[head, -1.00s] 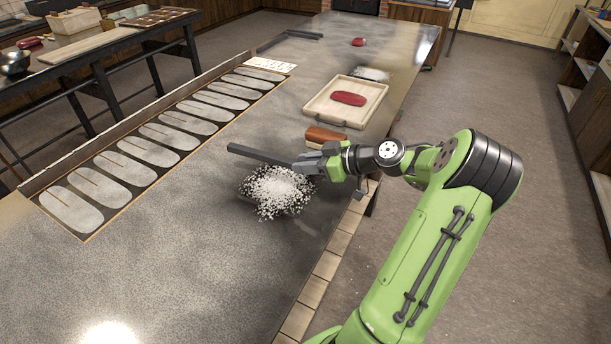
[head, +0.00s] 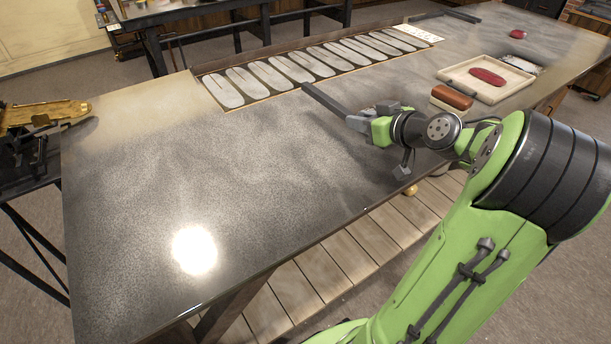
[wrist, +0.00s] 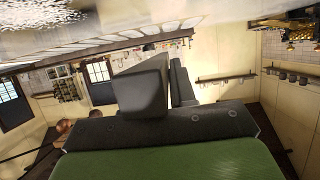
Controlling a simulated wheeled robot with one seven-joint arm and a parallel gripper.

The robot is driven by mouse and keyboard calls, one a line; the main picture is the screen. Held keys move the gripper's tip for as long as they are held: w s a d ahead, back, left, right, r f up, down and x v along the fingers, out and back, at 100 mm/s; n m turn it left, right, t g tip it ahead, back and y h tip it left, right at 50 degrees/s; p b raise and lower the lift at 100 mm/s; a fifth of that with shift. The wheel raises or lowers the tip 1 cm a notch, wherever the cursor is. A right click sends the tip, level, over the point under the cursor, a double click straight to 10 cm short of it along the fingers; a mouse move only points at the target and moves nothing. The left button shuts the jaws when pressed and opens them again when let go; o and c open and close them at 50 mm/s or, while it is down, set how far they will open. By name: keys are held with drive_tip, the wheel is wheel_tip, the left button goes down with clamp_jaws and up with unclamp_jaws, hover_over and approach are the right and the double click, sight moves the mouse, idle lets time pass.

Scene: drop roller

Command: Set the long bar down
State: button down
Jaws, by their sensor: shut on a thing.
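The long bar (head: 325,98) is dark grey and straight. In the head view it sticks out to the upper left from my gripper (head: 356,119), which is shut on its near end. The bar appears to be above the dark, shiny table (head: 250,160), but the height is hard to tell. In the wrist view, a dark grey block (wrist: 140,92) stands out in the middle; I cannot tell whether it is a finger or the bar.
A rack of pale oval slots (head: 285,70) lies beyond the bar. A brown block (head: 452,97) and a wooden tray (head: 508,82) with a red piece (head: 488,76) lie to the right. White grains (wrist: 40,18) show in the wrist view. The near left tabletop is clear.

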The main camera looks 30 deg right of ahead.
drive_tip(key=b, duration=0.3)
hover_over(353, 165)
wheel_tip(353, 165, down, 7)
drive_tip(key=shift+r, duration=0.2)
drive_tip(key=shift+f+b, duration=0.35)
drive_tip(key=shift+f, duration=1.35)
drive_tip(key=shift+f, duration=0.1)
drive_tip(key=c, duration=0.9)
unclamp_jaws()
